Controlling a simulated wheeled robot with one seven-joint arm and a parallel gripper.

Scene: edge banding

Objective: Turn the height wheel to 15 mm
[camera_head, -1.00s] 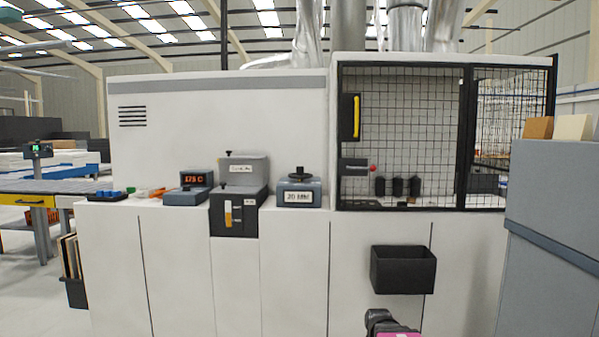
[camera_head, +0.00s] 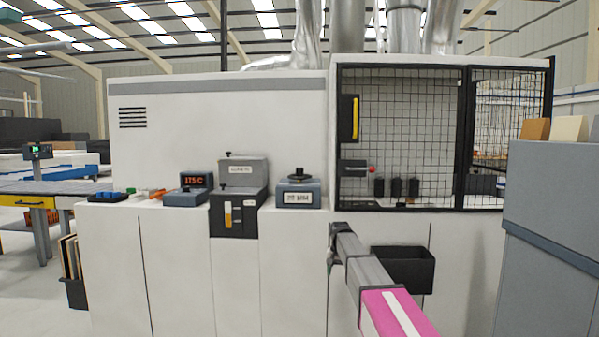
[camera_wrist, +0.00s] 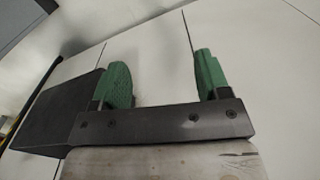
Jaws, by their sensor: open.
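The height wheel (camera_head: 298,175) is a dark round knob on top of a small grey-blue box (camera_head: 298,195) on the machine's ledge. The box front has a white display whose reading is too blurred to tell. My arm reaches up from the lower right in the head view, and its end (camera_head: 333,240) is below and right of the wheel, in front of the white cabinet. In the wrist view my gripper (camera_wrist: 162,85) is open, with two green fingertips apart and nothing between them. The wheel is not in the wrist view.
A black bin (camera_head: 403,270) hangs on the cabinet front beside my arm; it also shows in the wrist view (camera_wrist: 55,112). A dark unit (camera_head: 238,205) and a red-lettered display (camera_head: 190,190) stand left of the wheel. A mesh guard (camera_head: 410,130) stands to the right.

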